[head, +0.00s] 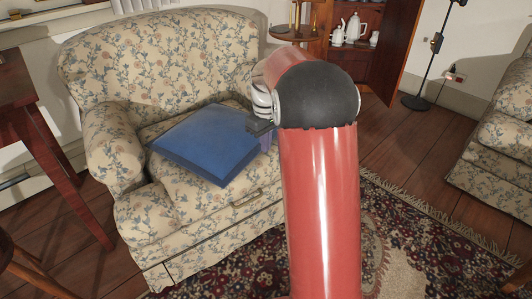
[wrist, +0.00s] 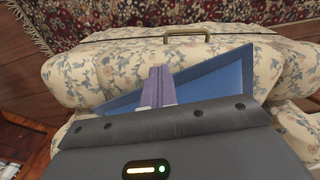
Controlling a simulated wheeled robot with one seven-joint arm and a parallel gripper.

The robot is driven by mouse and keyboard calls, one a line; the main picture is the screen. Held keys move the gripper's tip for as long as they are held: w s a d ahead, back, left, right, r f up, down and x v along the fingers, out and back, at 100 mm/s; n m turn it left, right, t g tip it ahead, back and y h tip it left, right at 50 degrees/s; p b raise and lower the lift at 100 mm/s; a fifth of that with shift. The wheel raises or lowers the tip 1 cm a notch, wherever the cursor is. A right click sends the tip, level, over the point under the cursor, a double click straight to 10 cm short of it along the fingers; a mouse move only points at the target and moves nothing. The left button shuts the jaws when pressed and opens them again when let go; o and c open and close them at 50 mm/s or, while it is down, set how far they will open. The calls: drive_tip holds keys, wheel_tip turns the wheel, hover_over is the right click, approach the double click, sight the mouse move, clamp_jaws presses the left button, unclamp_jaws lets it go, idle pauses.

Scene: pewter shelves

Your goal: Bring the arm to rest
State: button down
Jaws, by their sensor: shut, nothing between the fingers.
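My gripper (wrist: 157,80) shows in the wrist view with its two fingers together and nothing between them. In the head view my red arm hides most of it; only a small part shows beside the blue flat box. The blue box (head: 207,141) lies on the seat of the floral armchair (head: 165,52). It also shows in the wrist view (wrist: 225,77), beyond and beside my fingers. The fingers overlap the box in the picture; I cannot tell whether they touch it.
A wooden table (head: 45,135) stands at the left. Another floral seat (head: 497,150) is at the right edge. A patterned rug (head: 410,245) covers the floor in front. A lamp stand (head: 432,60) and an open cabinet with white pots (head: 352,30) are behind. Bare floor shows at right.

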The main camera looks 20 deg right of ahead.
drive_tip(key=shift+r, duration=1)
drive_tip(key=s+a+r+m+t+p, duration=0.15)
drive_tip(key=s+a+r, duration=0.4)
drive_tip(key=s, duration=0.55)
drive_tip(key=s+a+r+m+t+p, duration=0.1)
drive_tip(key=s+a+r+t, duration=0.2)
drive_tip(key=s+a+r, duration=0.5)
drive_tip(key=s+d+f+m+t, duration=0.1)
drive_tip(key=s+f, duration=0.3)
drive_tip(key=s, duration=0.5)
drive_tip(key=shift+s+d+f, duration=0.15)
drive_tip(key=shift+s+f, duration=0.05)
drive_tip(key=shift+m, duration=0.25)
